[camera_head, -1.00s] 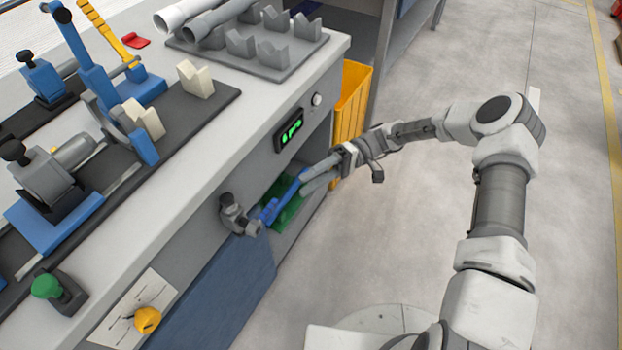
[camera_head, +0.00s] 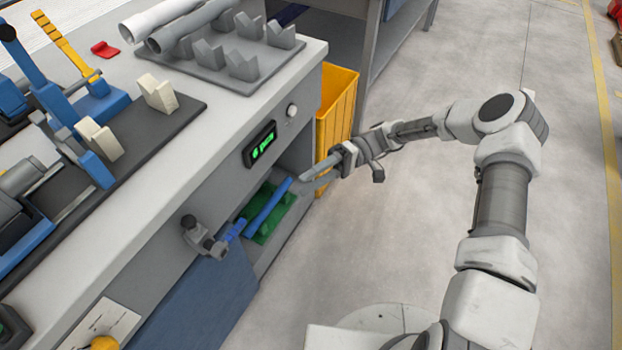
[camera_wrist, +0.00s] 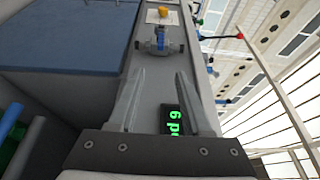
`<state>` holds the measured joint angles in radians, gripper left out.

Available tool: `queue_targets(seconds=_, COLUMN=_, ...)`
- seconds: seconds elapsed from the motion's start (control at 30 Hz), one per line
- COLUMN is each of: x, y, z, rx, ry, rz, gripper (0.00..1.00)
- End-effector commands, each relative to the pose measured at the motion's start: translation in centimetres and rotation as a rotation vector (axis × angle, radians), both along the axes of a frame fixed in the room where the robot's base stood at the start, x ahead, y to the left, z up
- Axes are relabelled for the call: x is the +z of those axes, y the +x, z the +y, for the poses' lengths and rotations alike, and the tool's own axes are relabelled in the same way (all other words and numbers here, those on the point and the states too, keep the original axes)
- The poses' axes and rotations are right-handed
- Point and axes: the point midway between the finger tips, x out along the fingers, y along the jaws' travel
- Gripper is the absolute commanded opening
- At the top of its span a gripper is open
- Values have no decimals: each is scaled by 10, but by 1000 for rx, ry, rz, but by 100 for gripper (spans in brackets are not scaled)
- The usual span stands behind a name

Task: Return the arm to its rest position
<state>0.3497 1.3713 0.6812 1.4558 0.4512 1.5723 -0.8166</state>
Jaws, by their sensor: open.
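My gripper (camera_head: 318,172) is in front of the bench, at the open compartment below the green display. Its jaws are apart with nothing between them. In the wrist view my gripper (camera_wrist: 155,98) shows two grey fingers spread, with the bench front behind them. My arm reaches in from the right over bare floor, bent at the elbow. A blue bar-shaped object (camera_head: 267,208) lies on a green piece (camera_head: 278,212) in the compartment, left of the gripper and apart from it.
The bench (camera_head: 150,205) carries a blue clamp fixture, cream V-blocks and grey pipes (camera_head: 190,25) on a rack. A display (camera_head: 260,144) and a valve-like fitting (camera_head: 203,238) are on its front. A yellow bin (camera_head: 337,105) stands behind the gripper.

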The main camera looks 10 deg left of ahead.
Motion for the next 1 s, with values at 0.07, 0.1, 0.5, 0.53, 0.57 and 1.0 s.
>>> queue_targets(seconds=0.07, x=0, y=0, z=0, rx=0, ry=0, rz=0, gripper=49)
queue_targets(seconds=0.1, x=0, y=0, z=0, rx=0, ry=0, rz=0, gripper=49)
queue_targets(seconds=0.5, x=0, y=0, z=0, rx=0, ry=0, rz=0, gripper=49)
queue_targets(seconds=0.53, x=0, y=0, z=0, rx=1, ry=-3, rz=-1, gripper=49)
queue_targets(seconds=0.57, x=1, y=0, z=0, rx=3, ry=-8, rz=-4, gripper=49)
queue_targets(seconds=1.0, x=42, y=-13, z=-28, rx=73, ry=-415, rz=-193, gripper=49)
